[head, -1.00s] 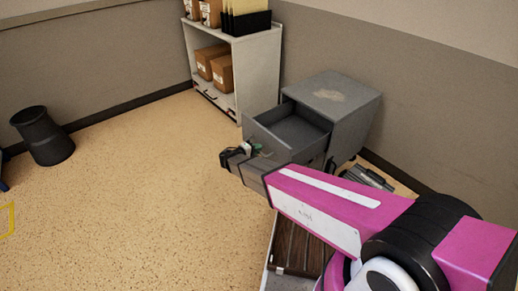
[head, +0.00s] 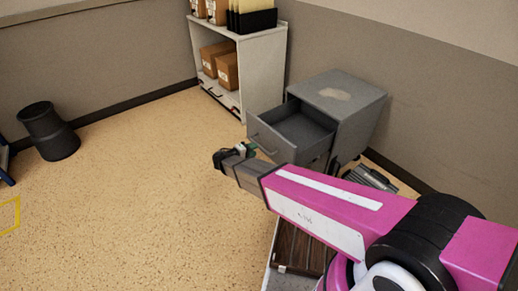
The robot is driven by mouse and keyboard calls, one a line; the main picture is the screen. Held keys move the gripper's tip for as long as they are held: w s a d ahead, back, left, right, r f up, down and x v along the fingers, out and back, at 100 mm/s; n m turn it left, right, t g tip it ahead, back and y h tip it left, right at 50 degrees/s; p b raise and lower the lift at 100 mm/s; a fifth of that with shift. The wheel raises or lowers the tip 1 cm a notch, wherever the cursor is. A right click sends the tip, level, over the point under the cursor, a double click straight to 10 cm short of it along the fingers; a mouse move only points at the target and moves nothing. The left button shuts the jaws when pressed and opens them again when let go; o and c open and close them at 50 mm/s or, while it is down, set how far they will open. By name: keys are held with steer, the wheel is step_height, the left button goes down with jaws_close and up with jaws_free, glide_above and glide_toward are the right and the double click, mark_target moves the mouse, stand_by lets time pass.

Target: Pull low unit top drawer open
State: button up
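The low grey metal unit (head: 352,100) stands against the right wall. Its top drawer (head: 300,128) is pulled well out, and the inside I can see looks empty. The bar handle on the drawer front (head: 262,145) is in view. My gripper (head: 222,156) is just left of the drawer front and appears apart from the handle. Its fingers are small and dark, and I cannot tell whether they are open or shut. My pink arm hides the lower part of the unit.
A white shelf (head: 262,75) with cardboard boxes (head: 227,70) and a black file holder (head: 252,20) stands behind the unit. A dark waste bin (head: 50,130) is at the left wall.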

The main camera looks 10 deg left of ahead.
steer(key=shift+v, duration=2.7)
steer(key=shift+f, duration=0.1)
